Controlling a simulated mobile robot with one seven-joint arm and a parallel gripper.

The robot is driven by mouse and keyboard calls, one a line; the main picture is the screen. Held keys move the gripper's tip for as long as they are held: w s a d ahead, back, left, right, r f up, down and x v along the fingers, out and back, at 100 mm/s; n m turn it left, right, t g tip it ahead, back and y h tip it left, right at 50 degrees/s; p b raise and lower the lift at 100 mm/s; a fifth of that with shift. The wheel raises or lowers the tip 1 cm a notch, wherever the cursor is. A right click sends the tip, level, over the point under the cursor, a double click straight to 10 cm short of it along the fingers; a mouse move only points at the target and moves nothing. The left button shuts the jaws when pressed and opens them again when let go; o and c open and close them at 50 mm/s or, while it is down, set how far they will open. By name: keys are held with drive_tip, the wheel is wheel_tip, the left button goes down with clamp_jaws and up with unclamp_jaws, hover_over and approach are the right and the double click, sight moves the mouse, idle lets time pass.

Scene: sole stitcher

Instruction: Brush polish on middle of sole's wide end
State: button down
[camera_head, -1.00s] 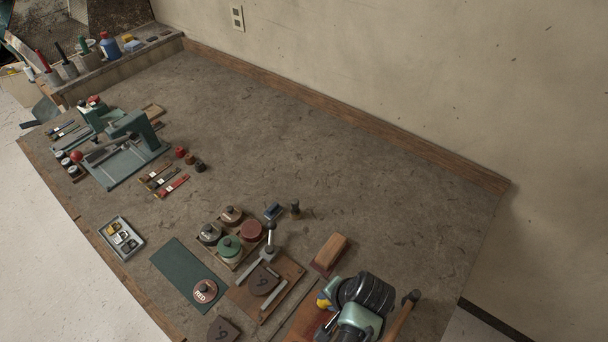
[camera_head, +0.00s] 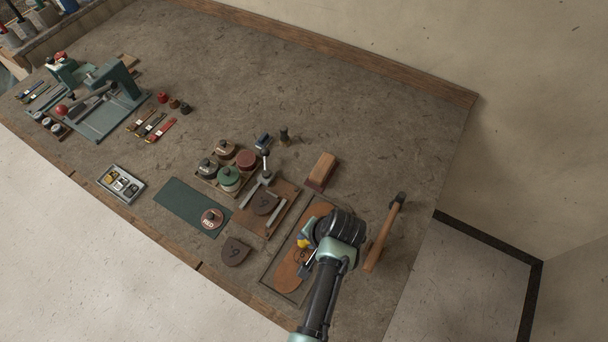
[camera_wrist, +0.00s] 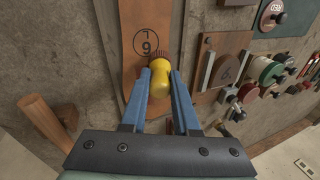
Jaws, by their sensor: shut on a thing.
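A brown sole (camera_head: 290,277) lies in a thin dark frame (camera_head: 266,279) near the table's front right. In the wrist view the sole (camera_wrist: 130,25) has a circled dark "6" mark. My gripper (camera_wrist: 161,84) is shut on a brush (camera_wrist: 159,86) with a rounded yellow handle and short dark bristles. The brush also shows as a yellow spot in the head view (camera_head: 303,243). My gripper and arm hide the sole's middle and part of its far end. The bristles appear beside the mark; I cannot tell whether they touch the sole.
Several polish tins (camera_head: 229,178) stand left of the sole. A round red-labelled lid (camera_head: 211,217) sits on a green mat (camera_head: 177,203). A hammer (camera_head: 384,233) lies right of my gripper, and a wooden block brush (camera_head: 321,171) behind it. The table's back is clear.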

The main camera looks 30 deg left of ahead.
wheel_tip(320, 180, up, 2)
drive_tip(key=shift+r+p, duration=0.2)
drive_tip(key=shift+p, duration=0.15)
drive_tip(key=shift+w+r+p, duration=0.25)
drive_tip(key=shift+r+p, duration=0.75)
drive_tip(key=shift+s+r+p, duration=0.1)
drive_tip(key=shift+r+p, duration=1.3)
drive_tip(key=shift+r, duration=0.25)
